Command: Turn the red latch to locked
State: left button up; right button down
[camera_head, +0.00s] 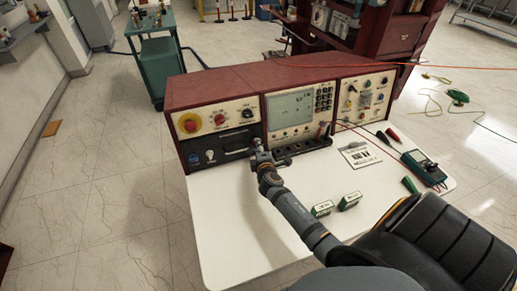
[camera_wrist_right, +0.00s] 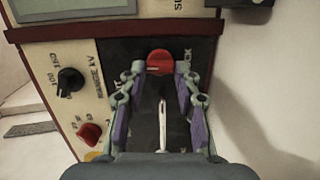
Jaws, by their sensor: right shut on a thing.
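The red latch (camera_wrist_right: 159,61) is a round red knob on the dark panel (camera_wrist_right: 120,50) of the console, seen in the right wrist view. The fingertips of my right gripper (camera_wrist_right: 160,70) are on either side of it and shut on it. Printed letters beside the latch are partly hidden by a finger. A pale, narrow part (camera_wrist_right: 162,125) shows between the fingers. In the head view my right gripper (camera_head: 262,158) is at the console front, and the latch is hidden there. My left gripper is not in view.
The red-brown console (camera_head: 225,82) stands on a white table (camera_head: 225,235). Two small green boxes (camera_head: 322,208) (camera_head: 349,201), a printed card (camera_head: 360,154) and a multimeter (camera_head: 425,168) lie to the right. A black knob (camera_wrist_right: 70,79) and a red knob (camera_wrist_right: 88,132) are left of the gripper.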

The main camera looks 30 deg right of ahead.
jog(key=shift+n, duration=0.3)
dwell(0.4)
jog(key=c, duration=1.2)
grip_release()
jog(key=shift+s+a, duration=0.1)
jog(key=v, duration=1.1)
jog(key=shift+s+a, duration=0.1)
jog(key=shift+s, duration=0.3)
